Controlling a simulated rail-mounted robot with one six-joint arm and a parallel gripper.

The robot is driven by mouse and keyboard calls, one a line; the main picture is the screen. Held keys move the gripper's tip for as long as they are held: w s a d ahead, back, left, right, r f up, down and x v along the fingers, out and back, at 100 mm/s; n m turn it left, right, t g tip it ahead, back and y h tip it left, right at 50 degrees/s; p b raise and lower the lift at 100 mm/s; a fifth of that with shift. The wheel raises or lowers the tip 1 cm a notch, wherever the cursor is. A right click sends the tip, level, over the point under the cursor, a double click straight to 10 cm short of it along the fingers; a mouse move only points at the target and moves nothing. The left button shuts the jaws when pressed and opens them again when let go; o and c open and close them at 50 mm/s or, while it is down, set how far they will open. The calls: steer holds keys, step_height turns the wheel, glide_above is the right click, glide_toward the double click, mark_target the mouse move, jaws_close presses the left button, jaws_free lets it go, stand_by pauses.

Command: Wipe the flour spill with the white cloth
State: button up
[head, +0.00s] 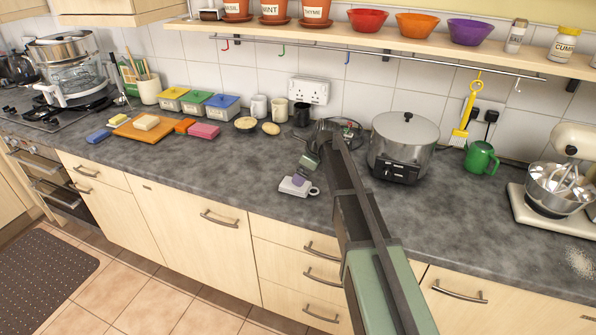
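The flour spill (580,262) is a pale speckled patch on the grey counter at the far right, below the stand mixer. A small flat white item (290,188) lies near the counter's front edge, left of my arm. It has a ring-like part at its right end, and I cannot tell surely whether it is the white cloth. My gripper (303,171) is just above and behind this item, far left of the spill. My own arm hides part of the gripper, so its opening and any contact are unclear.
A steel pot cooker (404,143), a green mug (481,158) and the stand mixer (560,180) stand right of my arm. An orange board (128,131) and a pink block (203,131) lie left. The counter front between arm and spill is clear.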

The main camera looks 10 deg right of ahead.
mark_target(309, 187)
steer(key=p+v, duration=0.3)
steer(key=v, duration=0.2)
steer(key=s+a+n+g+h, duration=0.1)
steer(key=s+a+n+h, duration=0.1)
steer(key=s+n, duration=1)
steer(key=s+a+f+n+g+h, duration=0.1)
steer(key=s+a+n, duration=0.1)
steer(key=s+n, duration=1)
steer(key=s, duration=0.5)
steer(key=shift+s+a+f+n+g+h, duration=0.2)
steer(key=shift+s+n+g+h, duration=0.1)
steer(key=shift+s+h, duration=0.1)
steer(key=shift+o, duration=0.3)
steer(key=shift+w, duration=0.15)
steer(key=shift+o, duration=0.2)
